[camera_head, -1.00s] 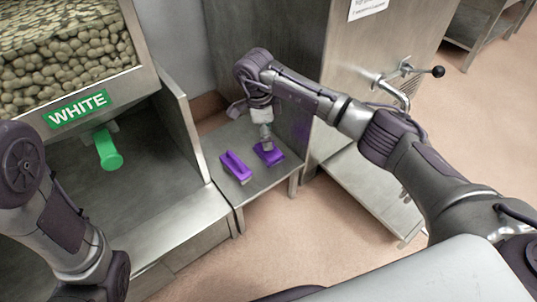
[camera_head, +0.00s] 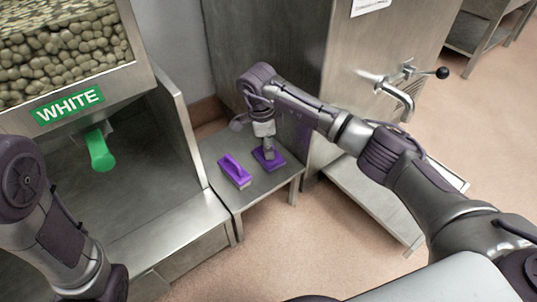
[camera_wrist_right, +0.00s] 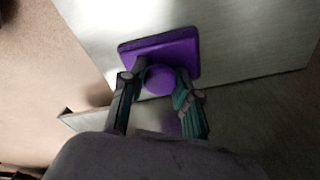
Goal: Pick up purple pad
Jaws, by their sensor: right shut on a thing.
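The purple pad (camera_head: 276,162) lies on a small steel side table (camera_head: 262,186) in the head view. In the right wrist view the purple pad (camera_wrist_right: 188,52) shows as a flat purple plate with a round purple knob between my fingers. My right gripper (camera_head: 268,153) points down over the pad, its fingers shut on the knob; in the right wrist view the gripper (camera_wrist_right: 160,82) has one finger on each side of it. I cannot tell any gap between pad and table. My left arm shows at the left edge, but its gripper is out of view.
A purple brush (camera_head: 235,172) lies on the table just left of the pad. A steel bin labelled WHITE (camera_head: 68,104) with a green handle (camera_head: 100,150) stands at left. A steel cabinet with a tap (camera_head: 398,95) stands to the right.

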